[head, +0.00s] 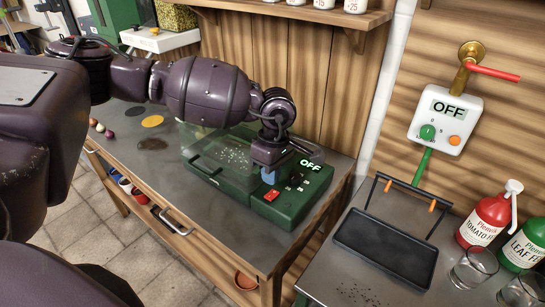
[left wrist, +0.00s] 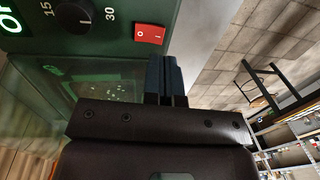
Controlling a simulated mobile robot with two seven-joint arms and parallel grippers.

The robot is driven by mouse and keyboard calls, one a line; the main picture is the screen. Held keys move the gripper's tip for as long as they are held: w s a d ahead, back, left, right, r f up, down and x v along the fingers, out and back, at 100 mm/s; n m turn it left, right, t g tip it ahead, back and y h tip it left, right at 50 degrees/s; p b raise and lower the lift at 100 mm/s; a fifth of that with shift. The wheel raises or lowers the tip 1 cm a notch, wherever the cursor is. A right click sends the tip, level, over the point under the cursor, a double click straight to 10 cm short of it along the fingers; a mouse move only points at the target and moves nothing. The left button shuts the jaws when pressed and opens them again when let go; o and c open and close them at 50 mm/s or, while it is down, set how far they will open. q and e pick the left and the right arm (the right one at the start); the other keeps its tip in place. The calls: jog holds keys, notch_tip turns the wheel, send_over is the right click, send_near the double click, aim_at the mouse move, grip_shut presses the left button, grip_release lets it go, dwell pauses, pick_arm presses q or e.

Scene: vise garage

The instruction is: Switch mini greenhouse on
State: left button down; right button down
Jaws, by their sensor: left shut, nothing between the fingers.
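The mini greenhouse (head: 222,158) is a green box with a clear lid, standing on the wooden bench. Its control panel (head: 300,190) at the right end has a lit display reading OFF, a dial and a red rocker switch (head: 271,196). In the left wrist view the red switch (left wrist: 150,34) is marked O and I, beside a black dial (left wrist: 74,18). My left gripper (head: 269,177) is shut and empty, just above the panel near the red switch. Its fingertips (left wrist: 165,60) appear a little apart from the switch. My right gripper is not in view.
A wall box (head: 446,121) with its own OFF display and a red-handled tap (head: 493,72) are at the right. A shelf (head: 300,12) overhangs behind.

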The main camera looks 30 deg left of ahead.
aim_at(269, 197)
pick_arm(q)
jog(key=f, duration=0.4)
jog(key=shift+s+f, duration=0.25)
jog(key=shift+s, duration=0.05)
jog(key=shift+a+f, duration=0.1)
jog(key=shift+s+f, duration=0.1)
jog(key=shift+f, duration=0.15)
